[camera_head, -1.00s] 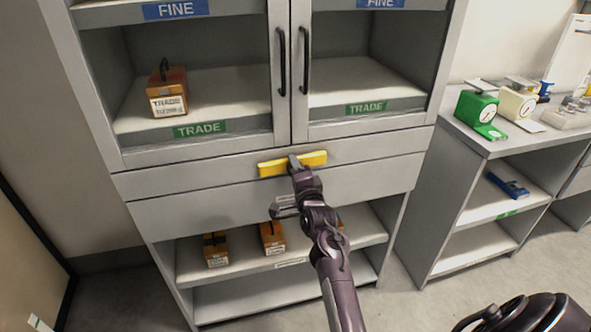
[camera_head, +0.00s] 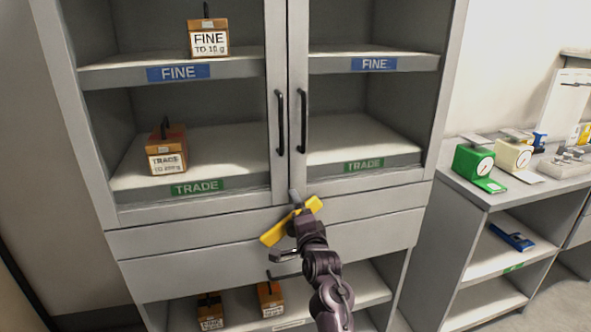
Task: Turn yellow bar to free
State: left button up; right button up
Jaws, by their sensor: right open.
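The yellow bar (camera_head: 273,235) is on the cabinet front below the two doors. It is tilted, its right end higher than its left. My right gripper (camera_head: 295,205) is at the bar's middle and hides part of it. The gripper is open; I cannot tell whether its fingers touch the bar. The two cabinet doors, with black handles (camera_head: 280,122) and (camera_head: 303,121), are shut above the bar. My left gripper is not in view.
Wooden boxes stand on the cabinet shelves, one labelled FINE (camera_head: 208,38) and one labelled TRADE (camera_head: 167,150). More boxes (camera_head: 269,298) sit on the low shelf. At right, a bench (camera_head: 480,200) holds a green scale (camera_head: 474,165) and a cream scale (camera_head: 513,156).

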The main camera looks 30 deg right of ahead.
jog(key=shift+t, duration=0.4)
notch_tip(320, 180, up, 14)
jog(key=shift+a+f+b, duration=0.1)
jog(key=shift+f+b, duration=0.05)
jog(key=shift+b, duration=0.15)
jog(key=c, duration=0.4)
jog(key=a+r, duration=0.1)
jog(key=r, duration=0.1)
jog(key=shift+w+a+r, duration=0.1)
jog(key=shift+a+r, duration=0.25)
jog(key=shift+r, duration=0.2)
jog(key=shift+d, duration=0.35)
jog(key=shift+d+f, duration=0.1)
jog(key=shift+d, duration=0.05)
